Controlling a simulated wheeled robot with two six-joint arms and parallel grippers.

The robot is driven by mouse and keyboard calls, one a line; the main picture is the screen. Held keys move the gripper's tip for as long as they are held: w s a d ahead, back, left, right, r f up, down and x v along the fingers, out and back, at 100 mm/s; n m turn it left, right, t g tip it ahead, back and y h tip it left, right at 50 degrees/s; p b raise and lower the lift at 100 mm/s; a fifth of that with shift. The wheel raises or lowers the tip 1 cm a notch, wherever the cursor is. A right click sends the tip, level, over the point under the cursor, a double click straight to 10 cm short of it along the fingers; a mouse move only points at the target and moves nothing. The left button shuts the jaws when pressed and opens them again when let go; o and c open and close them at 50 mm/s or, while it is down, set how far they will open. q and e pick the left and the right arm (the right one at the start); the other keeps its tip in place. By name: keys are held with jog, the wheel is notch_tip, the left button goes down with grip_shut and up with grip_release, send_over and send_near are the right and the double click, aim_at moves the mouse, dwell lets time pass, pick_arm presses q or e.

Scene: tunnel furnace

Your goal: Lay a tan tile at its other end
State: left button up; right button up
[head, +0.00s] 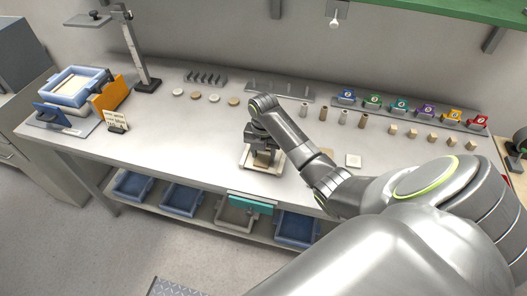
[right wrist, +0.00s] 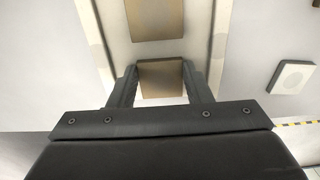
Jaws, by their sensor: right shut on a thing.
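My right gripper (head: 262,146) points down over a pale shallow tray (head: 249,166) near the front middle of the bench. In the right wrist view, my right gripper (right wrist: 162,82) is shut on a tan tile (right wrist: 162,76) at the near end of the tray (right wrist: 118,60). A second tan tile (right wrist: 154,18) lies farther along the tray, apart from the held one. I cannot tell whether the held tile touches the tray floor. My left gripper is not in view.
A white square tile (head: 353,160) lies on the bench to the right. Several tan blocks (head: 432,138), small cylinders (head: 343,117) and round discs (head: 214,98) stand in rows. Numbered coloured holders (head: 400,104) line the back right. Blue bins (head: 180,198) sit on the shelf below.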

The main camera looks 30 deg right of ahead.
jog(key=o, duration=1.1)
jog(key=shift+c, duration=0.2)
jog(key=shift+r, duration=0.6)
notch_tip(320, 180, up, 6)
jog(key=shift+f, duration=0.2)
notch_tip(320, 180, up, 11)
jog(key=p, duration=0.9)
jog(key=shift+f, duration=0.15)
jog(key=shift+f, duration=0.1)
